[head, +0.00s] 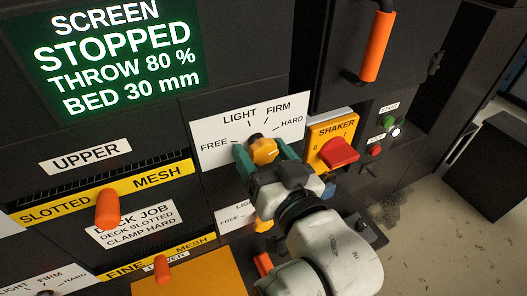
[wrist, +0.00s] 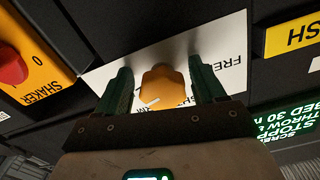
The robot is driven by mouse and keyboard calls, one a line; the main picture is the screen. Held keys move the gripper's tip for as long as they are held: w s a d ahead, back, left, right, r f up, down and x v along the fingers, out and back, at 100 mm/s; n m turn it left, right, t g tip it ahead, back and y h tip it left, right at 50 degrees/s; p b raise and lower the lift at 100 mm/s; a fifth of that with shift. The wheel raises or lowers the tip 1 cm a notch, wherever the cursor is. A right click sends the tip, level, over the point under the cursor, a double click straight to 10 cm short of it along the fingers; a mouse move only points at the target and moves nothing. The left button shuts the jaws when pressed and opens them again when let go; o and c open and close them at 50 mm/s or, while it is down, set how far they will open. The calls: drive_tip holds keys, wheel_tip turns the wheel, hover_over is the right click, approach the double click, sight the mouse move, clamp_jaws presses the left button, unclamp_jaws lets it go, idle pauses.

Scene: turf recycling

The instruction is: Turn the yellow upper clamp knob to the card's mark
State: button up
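The yellow upper clamp knob (head: 264,151) sits on a white dial plate (head: 215,129) marked FREE, LIGHT, FIRM and HARD. My gripper (head: 265,153) reaches it from the front. In the wrist view the knob (wrist: 163,84) stands between my two green fingers (wrist: 162,82), with a slim gap seeming to show on each side. A pale line marks the knob's face, but I cannot tell which mark it points to. The job card (head: 135,223) reads DECK SLOTTED, CLAMP HARD.
A red shaker knob (head: 339,152) on a yellow plate is close right of my gripper. A lower yellow knob (head: 263,224) is partly hidden below it. Orange handles (head: 108,208) stick out at left and upper right (head: 375,46). The green screen (head: 105,55) reads STOPPED.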

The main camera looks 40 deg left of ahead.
drive_tip(key=shift+o, duration=0.3)
drive_tip(key=shift+r, duration=0.15)
drive_tip(key=shift+d, duration=0.1)
drive_tip(key=b+v, duration=0.3)
drive_tip(key=v, duration=0.7)
drive_tip(key=shift+s+d, duration=0.2)
drive_tip(key=shift+d, duration=0.05)
drive_tip(key=w+d+f+m+h, duration=0.3)
drive_tip(key=d+f+m+h, duration=0.6)
drive_tip(key=d+f, duration=1.3)
drive_tip(key=s+d+f+m+g+h, duration=0.1)
drive_tip(key=s+d+f+g+h, duration=0.2)
drive_tip(key=s+d+f, duration=0.4)
drive_tip(key=s+d+f+m+g+h, duration=0.1)
drive_tip(key=s+d+f+g+h, duration=0.1)
drive_tip(key=s+d+f+h, duration=0.2)
drive_tip(key=s+d+f, duration=0.3)
drive_tip(key=s+d, duration=0.2)
drive_tip(key=d, duration=0.3)
drive_tip(key=shift+s+d+m+g+h, duration=0.2)
drive_tip(key=shift+d+m+g+h, duration=0.05)
drive_tip(key=shift+m+g+h, duration=0.15)
